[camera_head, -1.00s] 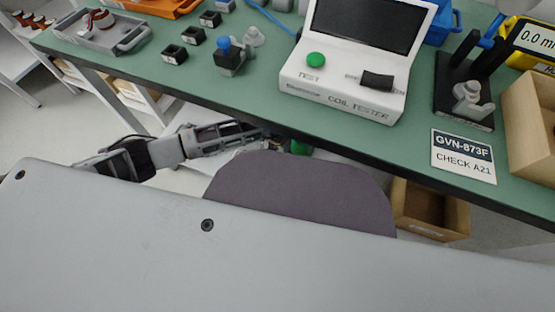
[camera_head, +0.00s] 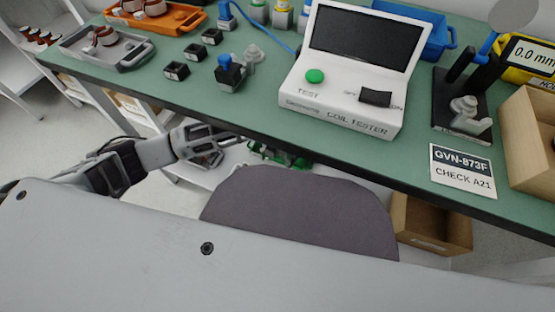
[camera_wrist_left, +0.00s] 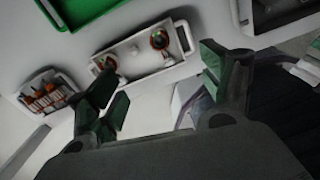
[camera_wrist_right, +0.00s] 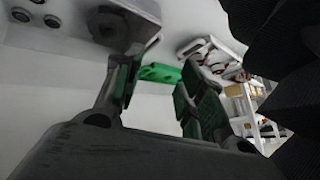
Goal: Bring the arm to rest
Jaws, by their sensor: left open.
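My left arm (camera_head: 155,152) comes in from the left in the head view, low beside the front edge of the green table. Its gripper also shows in the left wrist view (camera_wrist_left: 162,82), with its green-padded fingers spread apart and nothing between them. My right gripper (camera_wrist_right: 158,82) shows only in the right wrist view. Its fingers stand apart, and a green object (camera_wrist_right: 159,73) shows in the gap, seemingly beyond them. My right arm is out of sight in the head view.
The green table (camera_head: 240,115) holds a white coil tester (camera_head: 345,115), a black gauge stand (camera_head: 450,120) and an open wooden box (camera_head: 525,130). A cardboard box (camera_head: 430,222) sits below. The left wrist view shows a white tray (camera_wrist_left: 125,75) with two copper-wound parts.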

